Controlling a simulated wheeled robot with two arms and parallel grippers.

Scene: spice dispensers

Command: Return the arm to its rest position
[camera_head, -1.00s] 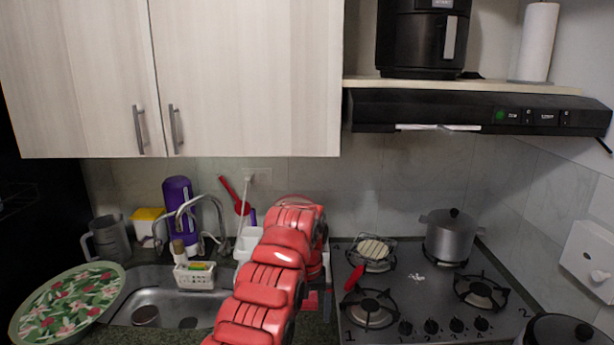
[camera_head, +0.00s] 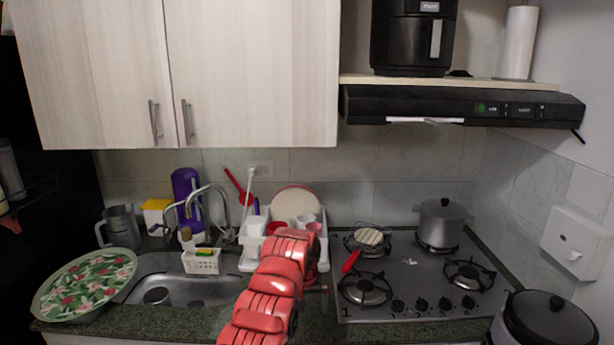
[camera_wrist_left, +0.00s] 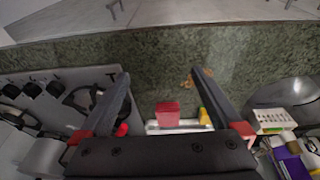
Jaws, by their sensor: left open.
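My left arm (camera_head: 266,295), red and segmented, reaches up from the bottom of the head view, in front of the white dish rack (camera_head: 249,262). Its gripper is hidden behind the arm there. In the left wrist view my left gripper (camera_wrist_left: 163,82) has its two dark fingers spread wide, with only granite counter (camera_wrist_left: 150,62) between the tips. A red block-like item (camera_wrist_left: 167,109) shows between the finger bases, partly hidden by the gripper body. My right gripper is in neither view.
The stove (camera_head: 415,295) with a steel pot (camera_head: 440,222) is right of the arm. The sink (camera_head: 180,290), white basket (camera_head: 202,261) and floral plate (camera_head: 86,283) are left. A dark-lidded pot (camera_head: 548,318) stands at lower right. Cabinets (camera_head: 250,75) and the range hood (camera_head: 455,105) hang above.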

